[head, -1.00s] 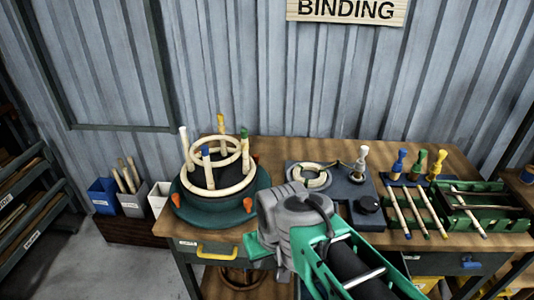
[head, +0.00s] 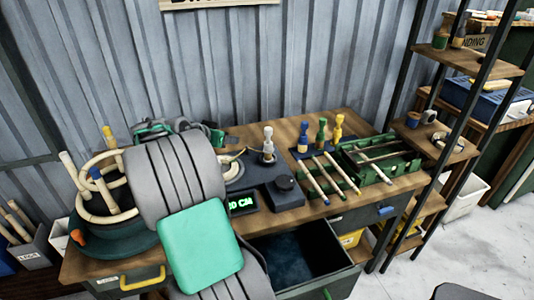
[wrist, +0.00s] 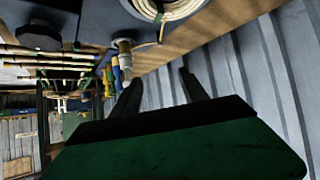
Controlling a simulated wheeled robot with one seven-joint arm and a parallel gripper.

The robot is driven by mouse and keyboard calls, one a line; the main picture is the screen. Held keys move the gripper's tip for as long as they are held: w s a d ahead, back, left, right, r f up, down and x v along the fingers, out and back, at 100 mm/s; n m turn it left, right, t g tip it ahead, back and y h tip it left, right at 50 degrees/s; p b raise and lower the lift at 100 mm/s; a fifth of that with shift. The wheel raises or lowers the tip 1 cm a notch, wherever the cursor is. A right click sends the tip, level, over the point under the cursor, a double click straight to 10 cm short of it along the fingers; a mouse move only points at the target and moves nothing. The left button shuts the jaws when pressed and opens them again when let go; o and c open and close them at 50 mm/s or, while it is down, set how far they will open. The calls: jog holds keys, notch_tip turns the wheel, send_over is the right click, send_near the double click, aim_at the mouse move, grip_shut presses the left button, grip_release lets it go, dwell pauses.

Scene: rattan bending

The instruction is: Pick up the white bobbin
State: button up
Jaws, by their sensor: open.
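The white bobbin (head: 268,143) stands upright on the dark winding device (head: 265,182) on the table, with a strand running from it to a coil of rattan. In the wrist view the bobbin (wrist: 124,48) is just left of and beyond my finger tips, with no contact visible. My gripper (wrist: 158,75) is open and empty, its two dark fingers apart in front of the grey wall. In the head view my arm covers most of the gripper, which is left of the bobbin. Blue, green and yellow bobbins (head: 321,132) stand in a rack to its right.
Several sticks (head: 335,173) and a green tray (head: 385,158) lie to the right. A round frame of rattan hoops and posts (head: 100,190) is at left. An open drawer (head: 305,255) juts out below the table front. A shelf (head: 455,150) stands at far right.

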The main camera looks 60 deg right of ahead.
aim_at(269, 129)
jog(key=s+d+m+g, duration=0.1)
jog(key=s+d, duration=0.1)
jog(key=d, duration=0.1)
jog(key=s+d+m+g+h, duration=0.1)
jog(key=s+d, duration=0.2)
jog(key=d, duration=0.1)
jog(key=s+d+m+g+h, duration=0.1)
jog(key=s+d, duration=0.2)
jog(key=shift+s+d+f+m+g, duration=0.2)
jog(key=shift+s+d+m+g, duration=0.05)
jog(key=shift+m+g, duration=0.15)
jog(key=p+x, duration=0.1)
jog(key=x, duration=0.6)
jog(key=shift+w+p, duration=0.2)
jog(key=shift+p, duration=0.2)
jog(key=shift+f, duration=0.1)
jog(key=shift+c, duration=0.4)
grip_shut()
